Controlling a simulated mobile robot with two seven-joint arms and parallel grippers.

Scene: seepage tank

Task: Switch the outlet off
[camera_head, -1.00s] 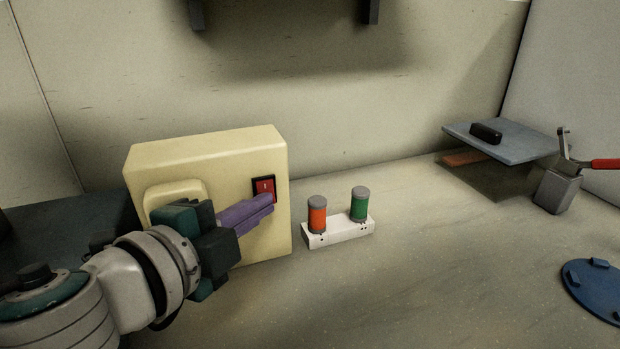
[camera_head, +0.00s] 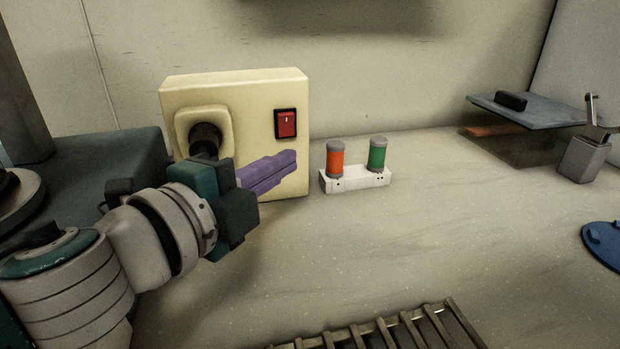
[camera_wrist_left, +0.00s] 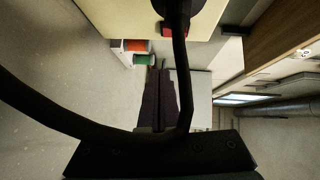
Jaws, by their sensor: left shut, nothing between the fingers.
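The outlet (camera_head: 235,88) is a cream box standing against the back wall in the head view. Its red rocker switch (camera_head: 286,124) in a black frame is on the right of its front face, and a black plug (camera_head: 205,137) sits in its socket on the left. My left gripper (camera_head: 294,160) has purple fingers, closed together and empty. The fingertips are below the switch and apart from it, in front of the box's lower right part. In the left wrist view the dark fingers (camera_wrist_left: 158,100) point away, with a black cable crossing the picture. My right gripper is not in view.
A white holder (camera_head: 357,180) with an orange and a green cylinder stands just right of the outlet. A metal grate (camera_head: 390,335) lies at the front. A blue-grey raised plate (camera_head: 520,115) and a grey block (camera_head: 582,160) are at the right. The counter between is clear.

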